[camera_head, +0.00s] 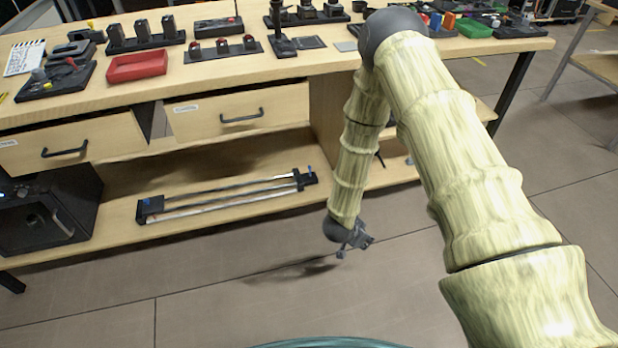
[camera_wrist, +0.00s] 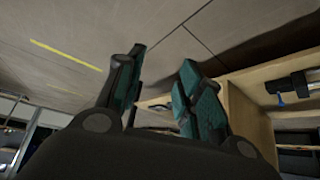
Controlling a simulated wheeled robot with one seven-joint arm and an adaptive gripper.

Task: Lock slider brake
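The slider (camera_head: 225,198) lies on the lower shelf of the workbench. It has long pale rails between a black end block at the left and a black block (camera_head: 300,181) at the right, each with a small blue part. In the wrist view, a dark block (camera_wrist: 290,85) with a blue lever (camera_wrist: 281,99) shows at the right edge, partly cut off. I cannot tell whether the brake is locked. My gripper (camera_head: 357,243) hangs in front of the shelf, to the right of the slider and apart from it. In the wrist view its green-padded fingers (camera_wrist: 163,68) are spread and empty.
Two partly open drawers (camera_head: 240,115) overhang the shelf (camera_head: 220,222). A black machine (camera_head: 45,215) stands at the shelf's left end. The bench top (camera_head: 190,82) holds a red tray (camera_head: 137,66) and several fixtures. The floor (camera_head: 210,305) in front is clear.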

